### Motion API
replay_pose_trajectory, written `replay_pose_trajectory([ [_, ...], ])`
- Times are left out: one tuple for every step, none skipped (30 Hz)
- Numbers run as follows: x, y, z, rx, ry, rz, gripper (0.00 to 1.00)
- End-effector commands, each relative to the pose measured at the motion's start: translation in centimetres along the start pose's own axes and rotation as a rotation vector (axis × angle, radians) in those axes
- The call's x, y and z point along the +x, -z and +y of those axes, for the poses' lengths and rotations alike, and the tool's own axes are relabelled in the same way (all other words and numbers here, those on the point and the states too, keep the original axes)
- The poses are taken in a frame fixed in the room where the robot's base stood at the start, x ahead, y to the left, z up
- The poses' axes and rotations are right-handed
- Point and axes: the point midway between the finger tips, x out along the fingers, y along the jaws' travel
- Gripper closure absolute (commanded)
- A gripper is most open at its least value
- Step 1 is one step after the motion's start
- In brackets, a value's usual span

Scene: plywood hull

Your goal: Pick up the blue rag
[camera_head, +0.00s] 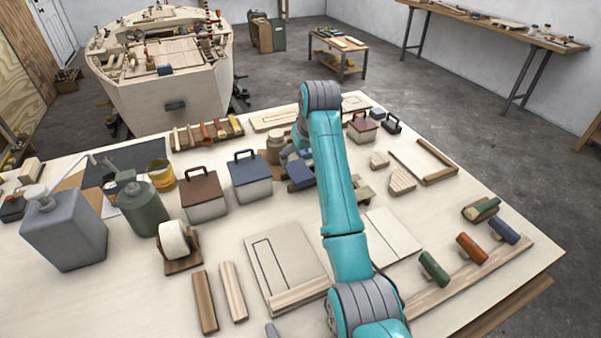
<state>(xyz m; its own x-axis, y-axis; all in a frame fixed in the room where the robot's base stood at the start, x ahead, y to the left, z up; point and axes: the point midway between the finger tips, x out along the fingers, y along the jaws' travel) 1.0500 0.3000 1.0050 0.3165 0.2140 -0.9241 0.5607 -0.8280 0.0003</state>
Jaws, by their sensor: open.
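A folded blue piece (300,172) that looks like the blue rag lies on the workbench (140,290), just left of my teal arm, near the middle of the bench. My upper arm link hides part of the area to its right. My arm rises from the near edge and bends at the top. Its wrist end shows only in part, close behind the blue piece. My gripper's fingers cannot be made out, and whether they touch the rag is hidden.
A blue-lidded box (251,180) and a brown-lidded box (204,195) stand left of the rag. A tan jar (275,150) is close behind it. A tape roll (175,239) and a grey jug (64,235) stand further left. Wood pieces (402,180) lie right of my arm.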

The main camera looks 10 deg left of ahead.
Motion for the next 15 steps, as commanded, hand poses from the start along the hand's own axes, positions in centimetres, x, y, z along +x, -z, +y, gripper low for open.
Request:
replay_pose_trajectory([
  [0.4, -0.1, 0.0, 0.000, 0.000, -0.001, 0.02],
  [0.8, -0.2, -0.1, 0.000, 0.000, -0.001, 0.02],
  [1.3, -0.3, -0.1, 0.000, 0.001, -0.002, 0.02],
  [1.7, -0.4, -0.1, 0.000, 0.001, -0.003, 0.02],
  [2.2, -0.5, -0.1, 0.000, 0.001, -0.003, 0.02],
  [2.8, -0.6, -0.1, 0.001, 0.001, -0.003, 0.02],
  [3.2, -0.7, -0.2, 0.001, 0.001, -0.003, 0.02],
  [3.5, -0.6, -0.2, 0.001, 0.000, -0.002, 0.02],
  [4.0, -0.6, -0.1, 0.001, 0.000, -0.002, 0.02],
  [4.3, -0.6, -0.1, 0.001, 0.000, -0.002, 0.02],
  [4.6, -0.6, -0.1, 0.001, 0.000, -0.001, 0.02],
  [4.8, -0.5, -0.1, 0.001, 0.000, 0.000, 0.02],
  [4.9, -0.5, -0.1, 0.001, 0.000, 0.000, 0.02],
  [5.0, -0.5, -0.1, 0.001, 0.000, 0.000, 0.02],
  [5.1, -0.5, -0.1, 0.001, 0.000, 0.000, 0.02],
])
